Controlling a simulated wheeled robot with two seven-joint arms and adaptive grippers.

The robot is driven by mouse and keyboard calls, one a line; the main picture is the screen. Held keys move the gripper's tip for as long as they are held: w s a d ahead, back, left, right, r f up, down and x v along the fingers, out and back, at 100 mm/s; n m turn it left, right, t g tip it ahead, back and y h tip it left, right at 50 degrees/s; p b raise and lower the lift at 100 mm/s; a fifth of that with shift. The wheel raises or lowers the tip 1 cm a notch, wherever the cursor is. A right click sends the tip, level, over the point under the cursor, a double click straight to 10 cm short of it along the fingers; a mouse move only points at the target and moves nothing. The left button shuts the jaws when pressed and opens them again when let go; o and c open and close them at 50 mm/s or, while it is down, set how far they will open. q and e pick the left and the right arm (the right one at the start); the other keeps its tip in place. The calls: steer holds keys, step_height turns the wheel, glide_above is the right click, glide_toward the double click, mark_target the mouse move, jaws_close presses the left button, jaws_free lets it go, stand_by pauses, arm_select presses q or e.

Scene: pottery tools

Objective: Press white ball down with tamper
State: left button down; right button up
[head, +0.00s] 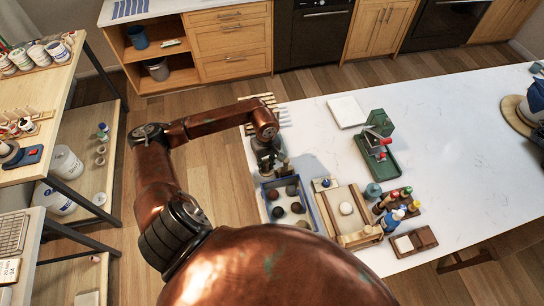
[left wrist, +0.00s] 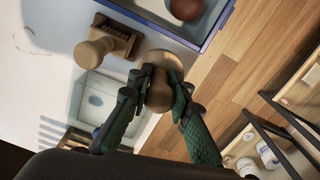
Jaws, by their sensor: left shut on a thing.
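The white ball (head: 346,208) sits on a wooden board (head: 336,222) near the table's front edge in the head view. My left gripper (head: 270,163) is above the table just behind the blue tray, left of the ball and apart from it. In the left wrist view, the green fingers of my left gripper (left wrist: 161,92) are shut on a light wooden tool with a rounded handle and a wider round end, which looks like the tamper (left wrist: 168,60). The tamper is hard to make out in the head view. My right gripper is not in view.
A blue tray (head: 265,204) with several dark balls stands between my left gripper and the board. Several bottles (head: 402,203) stand right of the board. A green press (head: 378,148) stands behind. Another wooden tool (left wrist: 93,50) and a block (left wrist: 120,36) are near the gripper. The table's right side is mostly clear.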

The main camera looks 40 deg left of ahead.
mark_target(267, 171)
arm_select(q)
steer(key=shift+w+f, duration=0.1)
steer(key=shift+f, duration=0.3)
steer(key=shift+w+f, duration=0.1)
steer(key=shift+f, duration=0.3)
step_height(267, 171, down, 3)
steer(key=shift+f+b, duration=0.2)
steer(key=shift+b, duration=0.6)
steer(key=shift+f, duration=0.7)
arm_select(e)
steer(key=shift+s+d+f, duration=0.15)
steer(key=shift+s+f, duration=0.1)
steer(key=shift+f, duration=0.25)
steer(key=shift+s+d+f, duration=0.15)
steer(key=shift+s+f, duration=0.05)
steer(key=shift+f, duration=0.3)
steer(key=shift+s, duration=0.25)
arm_select(q)
steer(key=shift+f+b, duration=0.3)
steer(key=shift+b, duration=0.25)
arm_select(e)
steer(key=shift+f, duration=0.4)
arm_select(q)
steer(key=c, duration=1.7)
jaws_free()
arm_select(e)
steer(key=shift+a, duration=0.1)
